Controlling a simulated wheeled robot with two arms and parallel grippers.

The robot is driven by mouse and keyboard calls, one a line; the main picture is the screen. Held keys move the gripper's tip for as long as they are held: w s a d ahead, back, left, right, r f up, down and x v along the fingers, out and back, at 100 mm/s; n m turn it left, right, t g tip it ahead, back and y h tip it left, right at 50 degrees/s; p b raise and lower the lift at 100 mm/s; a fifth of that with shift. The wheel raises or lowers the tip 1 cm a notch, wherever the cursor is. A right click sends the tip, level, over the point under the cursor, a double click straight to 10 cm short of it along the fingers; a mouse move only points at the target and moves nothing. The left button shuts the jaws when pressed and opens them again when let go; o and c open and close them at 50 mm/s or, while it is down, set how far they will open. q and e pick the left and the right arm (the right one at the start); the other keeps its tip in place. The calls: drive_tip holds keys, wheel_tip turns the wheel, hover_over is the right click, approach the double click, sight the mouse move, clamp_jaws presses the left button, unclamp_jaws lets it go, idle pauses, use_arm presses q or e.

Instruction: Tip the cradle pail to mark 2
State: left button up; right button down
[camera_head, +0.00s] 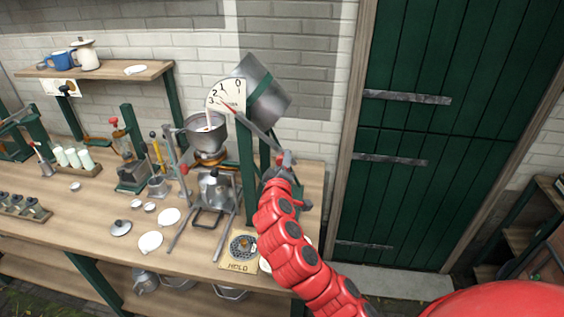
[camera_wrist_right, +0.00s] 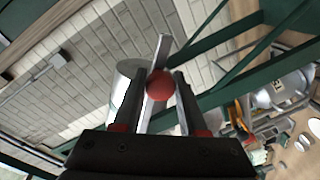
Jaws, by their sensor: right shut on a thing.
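The metal cradle pail (camera_head: 270,88) is tilted on its green stand (camera_head: 246,165). A white stream (camera_head: 208,119) falls into the metal bowl (camera_head: 207,143) below. The pale dial (camera_head: 226,94) beside the pail carries marks 0 to 3. Its red pointer aims toward the 2 and 3 side; the exact mark is too small to tell. My right gripper (camera_head: 281,166) is shut on the pail's lever at the stand's right side. In the right wrist view, the lever's red knob (camera_wrist_right: 160,85) sits between the fingers. My left gripper is not in view.
The wooden bench (camera_head: 100,215) holds white lids, bottles and a grinder (camera_head: 130,165). A HOLD plate (camera_head: 240,250) lies at the front edge. A shelf (camera_head: 105,72) with a blue mug (camera_head: 60,61) hangs at upper left. A green door (camera_head: 450,130) stands at right.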

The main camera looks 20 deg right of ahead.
drive_tip(key=shift+r, duration=0.2)
drive_tip(key=c, duration=0.7)
unclamp_jaws()
drive_tip(key=shift+c, duration=0.2)
drive_tip(key=shift+o, duration=1.4)
drive_tip(key=shift+w+f, duration=0.15)
drive_tip(key=shift+s+a, duration=0.15)
drive_tip(key=shift+s, duration=0.15)
drive_tip(key=p+v, duration=0.6)
drive_tip(key=v, duration=1.1)
drive_tip(key=shift+w, duration=0.1)
